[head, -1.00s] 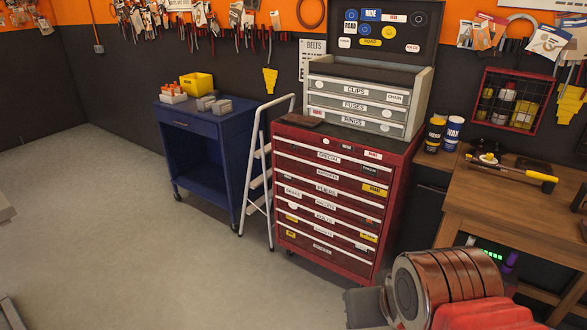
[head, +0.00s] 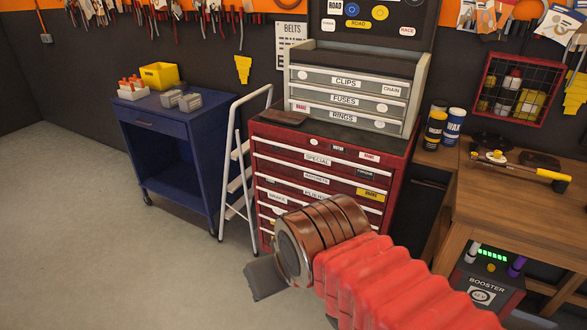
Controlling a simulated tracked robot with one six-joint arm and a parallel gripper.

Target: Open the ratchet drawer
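The red tool cabinet (head: 330,143) stands at the middle of the head view, with several labelled drawers, all looking shut. I can read SPECIAL on an upper drawer (head: 318,160) and PLIERS on a lower one. The label between them (head: 316,178) is too blurred to read surely, so I cannot tell which is the ratchet drawer. My arm, with copper rings and a red sleeve, covers the lower right drawers. My gripper (head: 264,279) shows as a dark grey piece in front of the cabinet's lower left. Its fingers are mostly hidden; no held thing is seen.
A grey chest (head: 346,88) labelled CLIPS, FUSES and RINGS sits on the cabinet. A white stepladder (head: 236,170) stands close at its left, beside a blue cart (head: 165,152). A wooden workbench (head: 500,210) is at right. The floor (head: 80,220) at left is clear.

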